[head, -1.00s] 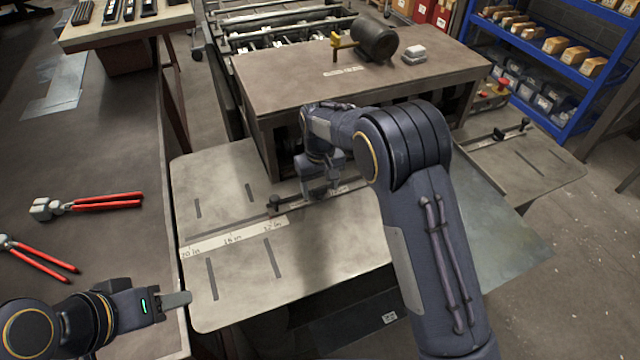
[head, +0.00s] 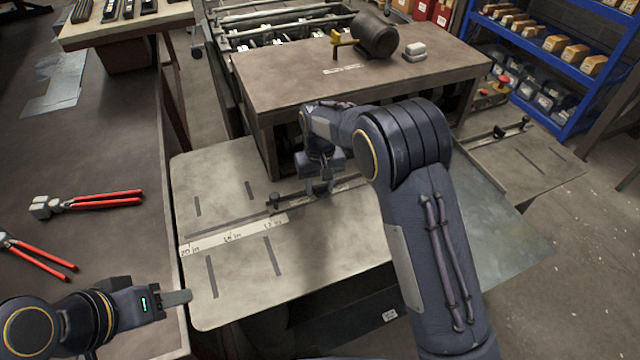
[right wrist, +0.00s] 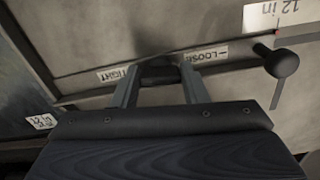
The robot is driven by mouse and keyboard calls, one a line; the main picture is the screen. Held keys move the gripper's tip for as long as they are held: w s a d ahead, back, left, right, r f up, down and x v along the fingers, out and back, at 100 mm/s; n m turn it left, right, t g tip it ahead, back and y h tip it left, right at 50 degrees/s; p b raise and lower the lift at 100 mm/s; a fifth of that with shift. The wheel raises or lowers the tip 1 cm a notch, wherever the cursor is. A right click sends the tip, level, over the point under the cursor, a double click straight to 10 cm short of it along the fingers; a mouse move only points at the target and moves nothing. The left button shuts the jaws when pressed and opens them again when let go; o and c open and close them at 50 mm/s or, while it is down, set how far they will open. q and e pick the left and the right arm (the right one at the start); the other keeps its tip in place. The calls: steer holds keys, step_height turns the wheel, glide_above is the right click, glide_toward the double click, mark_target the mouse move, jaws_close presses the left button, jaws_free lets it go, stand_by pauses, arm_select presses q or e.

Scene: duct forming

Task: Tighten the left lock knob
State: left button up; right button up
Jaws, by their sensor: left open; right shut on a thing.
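The left lock knob (right wrist: 158,74) is a dark piece between the TIGHT label and the LOOSE label in the right wrist view, mostly hidden by my gripper. My right gripper (right wrist: 160,88) has its two fingers on either side of it and is shut on it. In the head view my right gripper (head: 318,190) points down at the fence bar on the flat metal table (head: 225,270); the knob itself is hard to make out there. My left gripper (head: 180,298) is open and empty at the lower left, above the table's left edge.
A black round-headed post (head: 274,202) stands left of my right gripper, beside the inch scale (head: 232,238); it also shows in the right wrist view (right wrist: 283,60). Another black knob (head: 525,124) is at the far right. Red-handled pliers (head: 100,202) lie on the left bench.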

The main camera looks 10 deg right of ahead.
mark_target(320, 186)
steer(key=o, duration=1)
steer(key=shift+r, duration=0.1)
step_height(320, 186, up, 8)
steer(key=shift+f+b, duration=0.15)
steer(key=shift+b, duration=0.45)
